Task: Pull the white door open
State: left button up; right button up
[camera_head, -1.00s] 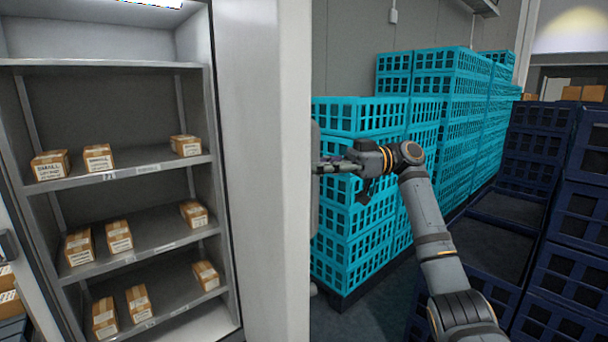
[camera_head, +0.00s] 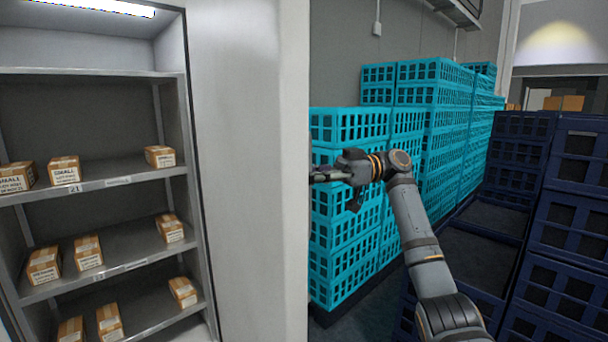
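The white door (camera_head: 255,180) stands as a tall pale panel in the middle of the view, beside the open front of a shelf cabinet. My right gripper (camera_head: 322,175) is at the door's right edge, about halfway up. Its fingers point left, and their tips meet or pass behind that edge, so I cannot tell whether they hold anything. No door handle shows. My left gripper is not in view.
The cabinet's grey shelves (camera_head: 120,181) at the left carry several small cardboard boxes (camera_head: 160,156). Stacked turquoise crates (camera_head: 345,123) stand close behind my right gripper. Dark blue crates (camera_head: 570,235) fill the right side. A little dark floor shows between the stacks.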

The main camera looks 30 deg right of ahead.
jog(key=shift+o, duration=1.1)
jog(key=shift+d, duration=0.15)
jog(key=shift+r, duration=0.1)
jog(key=s+d, duration=0.1)
jog(key=d, duration=1)
jog(key=shift+s+d, duration=0.3)
jog(key=shift+d, duration=0.05)
